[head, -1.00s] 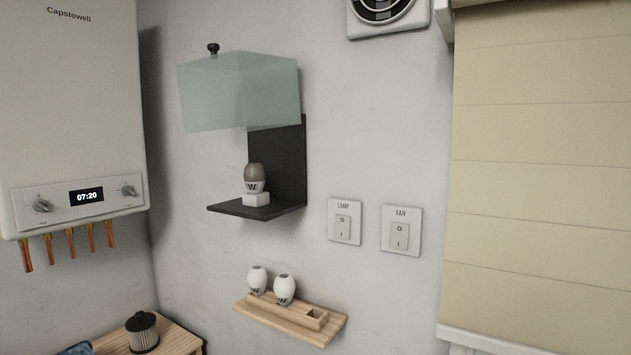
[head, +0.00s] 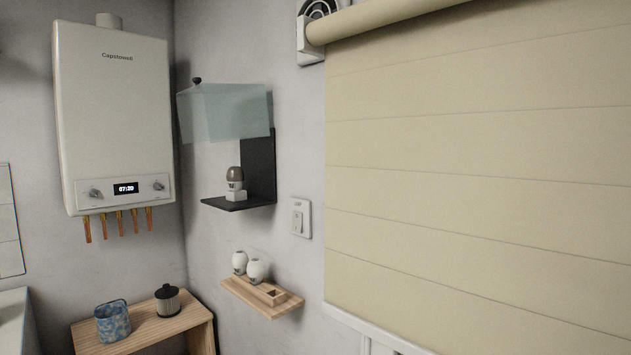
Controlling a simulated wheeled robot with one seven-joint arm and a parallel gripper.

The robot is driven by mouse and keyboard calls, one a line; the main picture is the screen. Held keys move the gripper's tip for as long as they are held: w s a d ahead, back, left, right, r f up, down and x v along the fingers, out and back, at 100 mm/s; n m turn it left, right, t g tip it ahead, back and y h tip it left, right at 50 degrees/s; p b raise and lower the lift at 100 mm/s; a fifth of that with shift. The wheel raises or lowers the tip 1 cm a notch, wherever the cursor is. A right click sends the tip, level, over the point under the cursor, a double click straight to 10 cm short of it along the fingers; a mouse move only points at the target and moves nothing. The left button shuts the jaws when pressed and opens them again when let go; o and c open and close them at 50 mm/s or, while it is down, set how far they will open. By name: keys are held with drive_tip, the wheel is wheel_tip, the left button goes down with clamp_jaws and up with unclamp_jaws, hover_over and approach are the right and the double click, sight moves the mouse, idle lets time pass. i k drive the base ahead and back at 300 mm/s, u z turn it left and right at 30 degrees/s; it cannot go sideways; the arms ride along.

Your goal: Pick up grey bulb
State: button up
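The grey bulb (head: 235,176) stands upright in a white socket (head: 236,194) on a black wall shelf (head: 258,170). Its upper part is grey-brown and its lower part is white with dark lettering. A translucent glass cover (head: 225,113) with a black knob hangs above it, raised clear of the bulb. Two white bulbs (head: 255,270) stand on a wooden wall rack (head: 262,304) below, beside an empty square slot. My gripper is not in view.
A boiler (head: 115,120) with copper pipes hangs to the left. A wooden table (head: 150,328) below holds a blue patterned container (head: 113,322) and a dark ribbed canister (head: 167,300). A wall switch (head: 300,217) is right of the shelf. A large cream blind (head: 470,160) covers the right side.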

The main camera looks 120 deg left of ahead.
sight(235, 176)
drive_tip(key=i, duration=1.2)
drive_tip(key=u, duration=4.85)
drive_tip(key=i, duration=1.15)
drive_tip(key=u, duration=0.1)
